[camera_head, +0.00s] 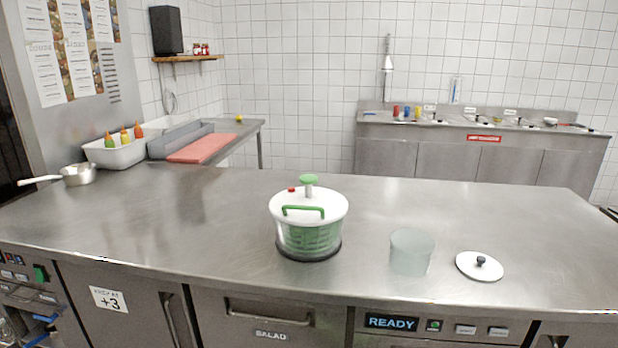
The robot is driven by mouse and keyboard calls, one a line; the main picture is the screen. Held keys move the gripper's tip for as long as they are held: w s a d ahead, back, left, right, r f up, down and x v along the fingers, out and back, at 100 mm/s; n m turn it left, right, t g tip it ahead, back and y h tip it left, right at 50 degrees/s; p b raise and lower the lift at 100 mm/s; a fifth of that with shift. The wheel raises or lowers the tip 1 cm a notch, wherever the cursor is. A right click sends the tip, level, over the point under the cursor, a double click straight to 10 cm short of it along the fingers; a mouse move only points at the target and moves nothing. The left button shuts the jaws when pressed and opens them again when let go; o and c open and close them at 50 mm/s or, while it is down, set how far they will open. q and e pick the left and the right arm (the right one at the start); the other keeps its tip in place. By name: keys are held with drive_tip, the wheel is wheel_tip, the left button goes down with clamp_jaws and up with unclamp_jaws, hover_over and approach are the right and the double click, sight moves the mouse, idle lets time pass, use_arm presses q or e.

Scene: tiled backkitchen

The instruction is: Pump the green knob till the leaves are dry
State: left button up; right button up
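A salad spinner (309,222) stands upright near the middle of the steel counter. It has a clear bowl with a green basket inside, a dark base ring and a white lid (328,204). The green knob (309,180) sits raised on a pale stem at the top of the lid. A green handle (303,209) and a small red button (292,189) are also on the lid. Leaves cannot be made out through the bowl. Neither of my grippers shows in the head view.
On the steel counter (180,215), a frosted container (411,252) and a white lid with a dark knob (479,266) stand right of the spinner. A saucepan (78,174) and a white bin with bottles (128,150) are at the left. The counter left of the spinner is clear.

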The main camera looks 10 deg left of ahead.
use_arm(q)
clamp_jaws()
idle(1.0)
